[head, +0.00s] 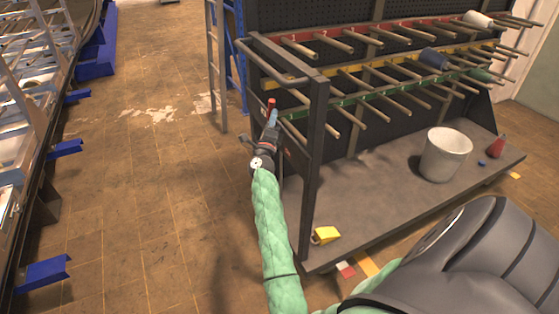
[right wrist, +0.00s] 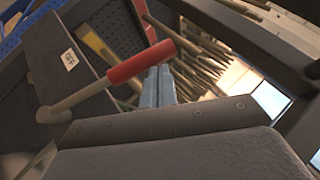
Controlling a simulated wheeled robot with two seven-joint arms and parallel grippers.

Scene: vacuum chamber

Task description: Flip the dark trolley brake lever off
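The dark trolley (head: 316,150) stands at the right in the head view, with rows of pegs. Its brake lever has a red grip (head: 270,103), at the trolley's near left edge. In the right wrist view the lever (right wrist: 141,62) runs slantwise, with a grey rod leading to a pivot at lower left. My right gripper (head: 274,117) is at the lever. Its light blue fingers (right wrist: 158,86) are together, with tips by the underside of the red grip; I cannot tell whether they touch it. The grip does not appear between them. My left gripper is not in view.
The trolley's base shelf holds a white bucket (head: 445,154), a red item (head: 496,146) and a yellow block (head: 327,234). Spools sit on some pegs. A grey ladder (head: 217,70) stands behind. A metal frame (head: 40,110) with blue feet is at left; floor between is clear.

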